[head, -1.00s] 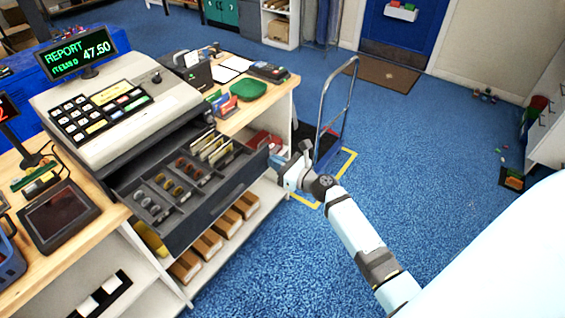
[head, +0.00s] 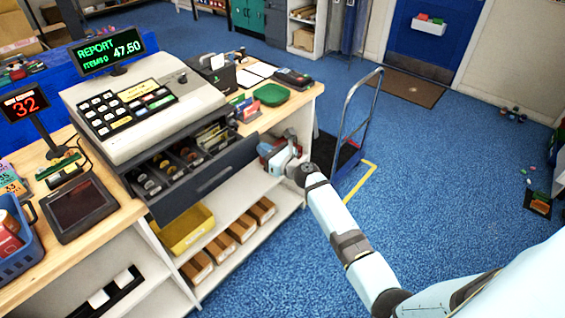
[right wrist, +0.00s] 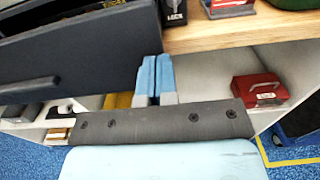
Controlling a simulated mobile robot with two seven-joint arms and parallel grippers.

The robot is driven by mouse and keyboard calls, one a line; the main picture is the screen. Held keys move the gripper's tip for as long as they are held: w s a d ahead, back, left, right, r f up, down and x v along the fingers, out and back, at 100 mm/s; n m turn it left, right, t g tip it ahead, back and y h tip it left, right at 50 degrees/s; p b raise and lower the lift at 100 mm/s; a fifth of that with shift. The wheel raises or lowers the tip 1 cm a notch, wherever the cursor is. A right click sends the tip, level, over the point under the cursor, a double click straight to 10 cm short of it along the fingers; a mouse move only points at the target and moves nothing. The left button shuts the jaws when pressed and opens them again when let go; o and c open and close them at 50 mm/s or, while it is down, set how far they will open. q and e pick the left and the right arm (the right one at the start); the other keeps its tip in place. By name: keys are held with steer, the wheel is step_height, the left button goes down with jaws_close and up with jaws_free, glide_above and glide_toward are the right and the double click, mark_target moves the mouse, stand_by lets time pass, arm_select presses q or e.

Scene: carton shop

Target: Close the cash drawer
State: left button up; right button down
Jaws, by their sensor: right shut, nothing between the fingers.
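The cash drawer (head: 222,182) sits under the cream cash register (head: 145,110) and stands part way out. Its coin cups and some upright notes show behind the dark front panel. My right gripper (head: 268,152) is at the right end of that panel, shut and empty. In the right wrist view the drawer's dark front (right wrist: 75,60) fills the upper left, and my two blue fingertips (right wrist: 156,72) are together beside its right edge. I cannot tell whether they touch it. My left gripper is not in view.
The wooden counter (head: 310,92) holds a green dish (head: 271,94) and a card terminal (head: 293,77). Below are a yellow bin (head: 186,232) and several cardboard boxes. A red cash box (right wrist: 259,89) is on the shelf.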

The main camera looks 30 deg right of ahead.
mark_target(236, 133)
steer(key=b+x, duration=0.2)
steer(key=x, duration=0.4)
steer(key=b+x, duration=0.2)
steer(key=x, duration=0.4)
steer(key=shift+w+a+f+b, duration=0.15)
steer(key=shift+w+f+b, duration=0.05)
steer(key=shift+w+b, duration=0.1)
steer(key=shift+w+a+r, duration=0.1)
steer(key=shift+w+a, duration=0.05)
steer(key=shift+w, duration=0.45)
steer(key=shift+r, duration=0.35)
